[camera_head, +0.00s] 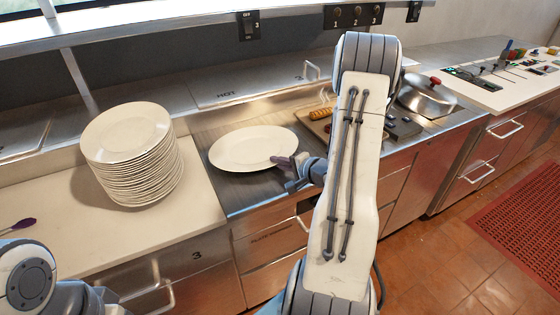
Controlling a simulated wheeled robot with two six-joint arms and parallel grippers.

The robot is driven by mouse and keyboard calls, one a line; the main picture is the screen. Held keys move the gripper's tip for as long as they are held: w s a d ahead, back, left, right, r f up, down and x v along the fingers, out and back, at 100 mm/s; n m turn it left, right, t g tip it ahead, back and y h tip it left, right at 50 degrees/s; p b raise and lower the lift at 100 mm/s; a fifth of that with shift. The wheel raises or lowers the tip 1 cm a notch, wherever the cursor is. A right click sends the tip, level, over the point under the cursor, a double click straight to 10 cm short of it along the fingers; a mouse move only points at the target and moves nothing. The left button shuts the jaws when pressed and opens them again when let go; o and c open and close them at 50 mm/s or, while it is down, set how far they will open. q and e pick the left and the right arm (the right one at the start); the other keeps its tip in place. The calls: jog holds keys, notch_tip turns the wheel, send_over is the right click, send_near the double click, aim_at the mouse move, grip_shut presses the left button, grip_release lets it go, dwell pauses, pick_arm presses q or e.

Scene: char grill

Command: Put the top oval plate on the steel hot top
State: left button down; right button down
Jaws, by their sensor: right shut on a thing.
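A white oval plate (246,148) is over the steel hot top (213,126), near its front. My right gripper (290,163) is shut on the plate's right front rim. The plate looks about level; I cannot tell whether it touches the steel or hangs just above it. A tall stack of white oval plates (135,177) stands on the pale counter to the left.
Right of the plate, partly behind my right arm, is a tray (316,119) with food. A steel domed lid (427,96) with a red knob stands farther right. Bare steel shows around the plate.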

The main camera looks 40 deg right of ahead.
jog(key=c, duration=1.3)
grip_release()
jog(key=shift+f, duration=0.1)
